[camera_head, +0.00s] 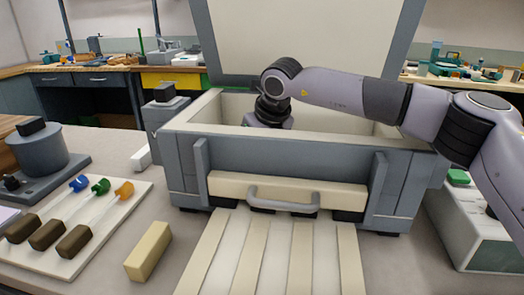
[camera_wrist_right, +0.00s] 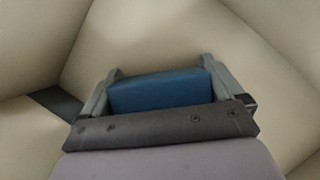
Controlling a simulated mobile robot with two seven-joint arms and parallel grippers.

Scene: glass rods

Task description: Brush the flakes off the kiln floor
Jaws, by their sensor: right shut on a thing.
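The kiln (camera_head: 290,155) is an open grey box with a cream lining, and its lid (camera_head: 310,35) stands raised behind it. My right arm comes in from the right over the kiln's rim, and its wrist dips inside. In the head view the kiln's front wall hides my right gripper. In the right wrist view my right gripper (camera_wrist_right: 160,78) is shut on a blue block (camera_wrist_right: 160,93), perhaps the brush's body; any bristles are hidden. Cream kiln lining (camera_wrist_right: 150,40) surrounds it. I see no flakes in either view. My left gripper is not in view.
A slatted cream panel (camera_head: 253,255) lies before the kiln, below a cream bar with a grey handle (camera_head: 283,200). A white board (camera_head: 137,192) with several coloured-tipped rods and a cream block (camera_head: 148,251) lie left. A grey box (camera_head: 468,230) stands right.

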